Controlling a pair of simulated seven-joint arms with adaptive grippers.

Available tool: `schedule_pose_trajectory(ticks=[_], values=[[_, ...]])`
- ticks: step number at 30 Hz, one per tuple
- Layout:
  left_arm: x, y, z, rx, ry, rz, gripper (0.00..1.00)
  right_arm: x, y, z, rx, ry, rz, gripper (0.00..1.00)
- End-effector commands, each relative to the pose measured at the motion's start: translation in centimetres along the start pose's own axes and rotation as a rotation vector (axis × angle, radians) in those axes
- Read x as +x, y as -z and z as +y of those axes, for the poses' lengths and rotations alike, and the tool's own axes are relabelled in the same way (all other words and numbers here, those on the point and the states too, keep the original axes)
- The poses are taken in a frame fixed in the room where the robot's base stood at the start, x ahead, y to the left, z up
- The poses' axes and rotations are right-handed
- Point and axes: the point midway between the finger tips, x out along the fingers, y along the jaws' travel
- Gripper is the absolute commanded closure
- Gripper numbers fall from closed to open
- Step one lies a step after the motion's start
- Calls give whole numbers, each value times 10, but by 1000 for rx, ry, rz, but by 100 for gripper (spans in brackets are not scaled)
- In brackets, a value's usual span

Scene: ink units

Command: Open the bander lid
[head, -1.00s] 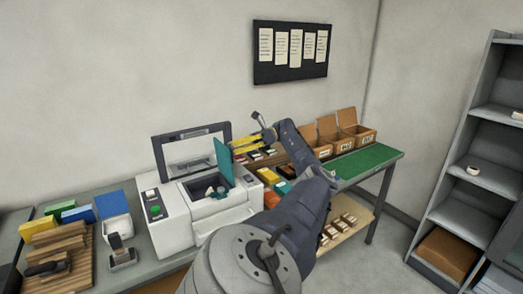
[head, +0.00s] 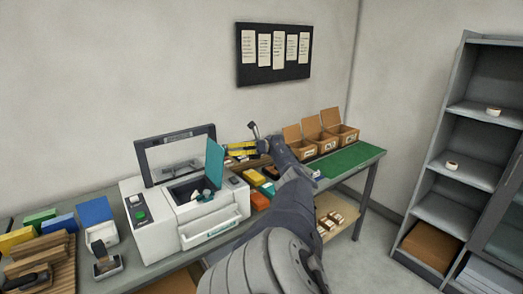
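The bander is a white machine (head: 152,238) with a green button, standing on the grey bench at the left of centre. A dark-framed clear lid (head: 177,135) stands upright at its back. A teal flap (head: 214,164) also stands up at the right of its opening, with small dark and pale parts inside. My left arm reaches in from the bottom, and my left gripper (head: 256,132) is at its far end, to the right of the teal flap and apart from it. The gripper is small and its fingers are unclear. My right gripper is not in view.
Yellow, orange and dark blocks (head: 254,178) lie right of the bander, partly behind my arm. Open cardboard boxes (head: 326,141) stand beyond a green mat (head: 345,161). A wooden rack (head: 57,256) and a stamp (head: 104,262) are at left. A grey shelf (head: 455,165) stands at right.

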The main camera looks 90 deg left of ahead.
Motion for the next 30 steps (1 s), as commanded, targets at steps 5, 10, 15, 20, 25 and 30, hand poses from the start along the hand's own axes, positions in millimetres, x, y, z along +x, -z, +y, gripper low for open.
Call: schedule_pose_trajectory(ticks=[5,10,15,20,25,30], values=[[1,-1,-1,0,-3,-3,100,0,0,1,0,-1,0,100],[1,-1,-1,0,-3,-3,100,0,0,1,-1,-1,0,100],[1,0,-1,0,-3,-3,85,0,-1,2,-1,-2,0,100],[1,0,-1,0,-3,-2,67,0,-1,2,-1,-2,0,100],[1,0,-1,0,-2,-2,55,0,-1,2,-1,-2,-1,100],[1,0,-1,0,-2,-2,55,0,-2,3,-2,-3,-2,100]])
